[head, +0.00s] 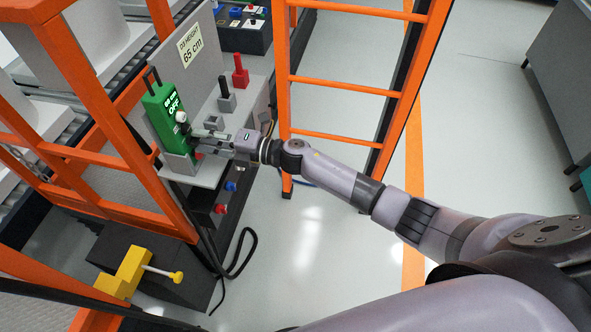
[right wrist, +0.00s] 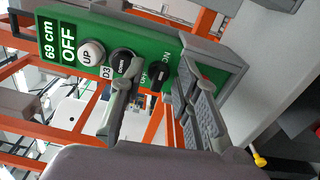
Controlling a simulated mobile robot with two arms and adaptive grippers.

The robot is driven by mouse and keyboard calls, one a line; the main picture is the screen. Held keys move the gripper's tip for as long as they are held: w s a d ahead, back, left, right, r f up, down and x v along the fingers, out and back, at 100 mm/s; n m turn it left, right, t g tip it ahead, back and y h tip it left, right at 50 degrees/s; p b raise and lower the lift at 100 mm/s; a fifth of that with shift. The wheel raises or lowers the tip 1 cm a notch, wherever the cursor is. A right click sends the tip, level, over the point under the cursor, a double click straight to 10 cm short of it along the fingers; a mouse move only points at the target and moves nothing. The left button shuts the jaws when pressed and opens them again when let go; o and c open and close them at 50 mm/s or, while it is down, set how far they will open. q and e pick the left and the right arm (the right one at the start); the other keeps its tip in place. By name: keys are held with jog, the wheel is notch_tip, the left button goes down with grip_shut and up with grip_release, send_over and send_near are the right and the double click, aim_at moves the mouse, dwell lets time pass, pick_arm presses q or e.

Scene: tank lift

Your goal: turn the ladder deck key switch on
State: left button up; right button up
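A green control box (head: 168,118) stands on the grey console at the left in the head view, its display reading OFF. In the right wrist view the green box (right wrist: 70,42) reads 69 cm and OFF, with a white UP button (right wrist: 92,53) and a black button (right wrist: 122,60). The small dark key switch (right wrist: 155,79) sits beside ON/OFF lettering. My right gripper (head: 190,140) is at the box's lower part. In the right wrist view its fingers (right wrist: 160,75) are apart, on either side of the key switch; contact cannot be told. My left gripper is not in view.
A sign (head: 190,45) reads D3 HEIGHT 65 cm. Black (head: 226,97) and red (head: 240,72) levers stand on the console. Orange ladder frames rise at left and centre. A yellow block with a rod (head: 128,268) is lower left. Floor right of the console is clear.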

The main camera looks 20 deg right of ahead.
jog(key=n+b, duration=0.4)
jog(key=n, duration=0.4)
jog(key=shift+s, duration=0.15)
jog(key=n+b, duration=0.1)
jog(key=n, duration=0.2)
jog(key=n+b, duration=0.2)
jog(key=n, duration=0.1)
jog(key=n+b, duration=0.1)
jog(key=n, duration=0.1)
jog(key=shift+s+a+r+n+b, duration=0.1)
jog(key=shift+s+a+n+b, duration=0.2)
jog(key=shift+n, duration=0.1)
jog(key=b+v, duration=0.5)
jog(key=v, duration=1.3)
jog(key=w+d+f+m+t+h, duration=0.1)
jog(key=d+f+m+h, duration=0.2)
jog(key=f+m, duration=0.4)
jog(key=w+d+f+m+t+h+p, duration=0.1)
jog(key=w+d+f+m+h, duration=0.1)
jog(key=d+f+m, duration=0.3)
jog(key=w+d+f+m+t+h+p, duration=0.1)
jog(key=d+f+m+h, duration=0.3)
jog(key=f+m, duration=0.5)
notch_tip(320, 180, down, 3)
jog(key=shift+w+d+f+m+t, duration=0.15)
jog(key=shift+w+m+t, duration=0.25)
jog(key=shift+w+t, duration=0.25)
